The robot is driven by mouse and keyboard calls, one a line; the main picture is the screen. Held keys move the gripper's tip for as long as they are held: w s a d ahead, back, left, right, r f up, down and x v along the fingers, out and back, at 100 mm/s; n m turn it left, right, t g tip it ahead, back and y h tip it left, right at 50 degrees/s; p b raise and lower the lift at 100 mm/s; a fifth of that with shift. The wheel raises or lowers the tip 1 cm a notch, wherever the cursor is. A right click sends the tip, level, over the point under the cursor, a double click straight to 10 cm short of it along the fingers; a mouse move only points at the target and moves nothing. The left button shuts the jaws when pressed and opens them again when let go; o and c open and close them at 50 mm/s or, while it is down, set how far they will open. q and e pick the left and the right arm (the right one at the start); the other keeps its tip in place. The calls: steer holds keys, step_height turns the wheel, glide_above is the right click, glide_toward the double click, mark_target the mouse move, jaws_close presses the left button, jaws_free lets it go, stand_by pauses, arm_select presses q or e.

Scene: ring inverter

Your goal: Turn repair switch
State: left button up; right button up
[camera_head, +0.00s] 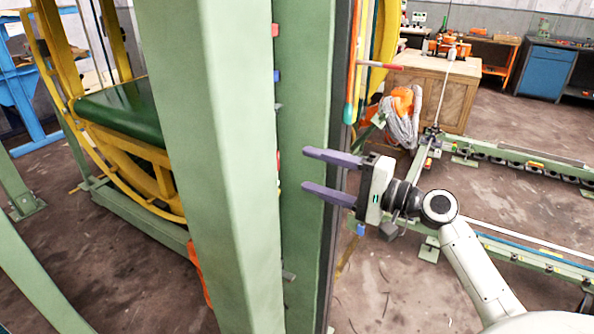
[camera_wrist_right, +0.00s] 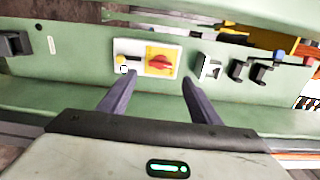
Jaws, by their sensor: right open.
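My right gripper (camera_head: 304,170) is open and empty, its two purple fingers pointing left toward the green post (camera_head: 308,235) in the head view. In the right wrist view my right gripper (camera_wrist_right: 155,84) points at a green panel. A red rotary switch (camera_wrist_right: 160,62) on a yellow plate shows there, just ahead of and between the fingertips, and apart from them as far as I can tell. A small yellow button (camera_wrist_right: 121,60) sits left of it. The switch's face does not show in the head view. My left gripper is not in view.
In the right wrist view, black switches (camera_wrist_right: 245,70) and a blue knob (camera_wrist_right: 278,56) sit right of the red switch. In the head view, a wide green column (camera_head: 195,120) stands left of the gripper. A wooden crate (camera_head: 452,93) stands behind, and green rails (camera_head: 530,250) run along the floor at right.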

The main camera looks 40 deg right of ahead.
steer(key=shift+v, duration=1.6)
steer(key=s+a+f+n+g+h, duration=0.1)
steer(key=s+a+f+n+g, duration=0.15)
steer(key=f, duration=0.65)
steer(key=s+a+f+n+g+h, duration=0.15)
steer(key=a+f, duration=0.25)
steer(key=f, duration=0.6)
steer(key=s+a+f+n+g+h, duration=0.1)
steer(key=s+a+f+n+g, duration=0.15)
steer(key=f, duration=0.65)
steer(key=s+a+f+n+g, duration=0.1)
steer(key=s+a+f+n, duration=0.8)
steer(key=s+a, duration=0.3)
steer(key=shift+a+f+h, duration=0.45)
steer(key=shift+a+f, duration=0.4)
steer(key=shift+a, duration=0.2)
steer(key=shift+g, duration=0.25)
